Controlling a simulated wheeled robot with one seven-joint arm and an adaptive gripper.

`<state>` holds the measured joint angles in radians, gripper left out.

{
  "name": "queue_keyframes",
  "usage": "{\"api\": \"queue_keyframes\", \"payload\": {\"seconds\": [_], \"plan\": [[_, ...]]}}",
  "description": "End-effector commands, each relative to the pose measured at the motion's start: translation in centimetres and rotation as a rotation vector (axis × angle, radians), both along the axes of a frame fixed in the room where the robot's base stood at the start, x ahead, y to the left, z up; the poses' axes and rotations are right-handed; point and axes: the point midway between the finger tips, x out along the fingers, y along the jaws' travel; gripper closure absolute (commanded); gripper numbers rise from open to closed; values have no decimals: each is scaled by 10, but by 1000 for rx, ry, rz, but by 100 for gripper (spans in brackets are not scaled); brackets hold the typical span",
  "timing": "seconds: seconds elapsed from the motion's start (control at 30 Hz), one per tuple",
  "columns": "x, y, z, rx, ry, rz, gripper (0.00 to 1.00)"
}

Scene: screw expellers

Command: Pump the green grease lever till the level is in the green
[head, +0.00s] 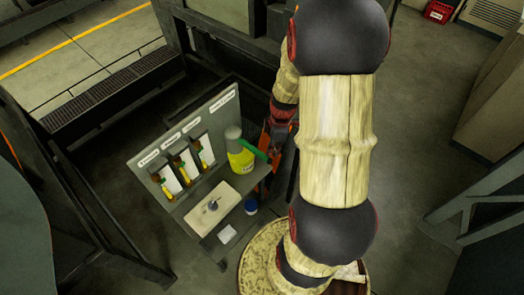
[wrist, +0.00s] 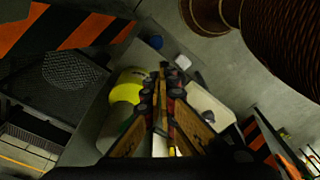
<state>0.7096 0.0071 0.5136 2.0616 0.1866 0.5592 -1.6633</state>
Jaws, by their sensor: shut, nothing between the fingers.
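A yellow-green grease reservoir (head: 241,158) with a grey top stands at the right end of a grey labelled panel in the head view. The green lever (head: 254,149) sticks out from it to the right, toward my arm. In the wrist view, the yellow reservoir (wrist: 126,92) is just left of my gripper (wrist: 163,70). My gripper's fingers are together and empty.
A dark metal frame (head: 85,225) stands at left. The floor right of my arm is clear.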

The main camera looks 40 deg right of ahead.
Motion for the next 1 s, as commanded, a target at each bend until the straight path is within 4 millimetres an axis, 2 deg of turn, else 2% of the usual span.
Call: {"api": "queue_keyframes", "payload": {"seconds": [0.23, 0.37, 0.47, 0.8, 1.0], "plan": [[0, 1, 0, 1, 1, 1, 100], [0, 0, 8, 1, 0, 1, 100], [-1, -2, 22, -1, -2, 1, 100], [-5, -7, 90, -2, -2, 0, 100], [-7, -8, 113, 0, 0, 1, 100]]}}
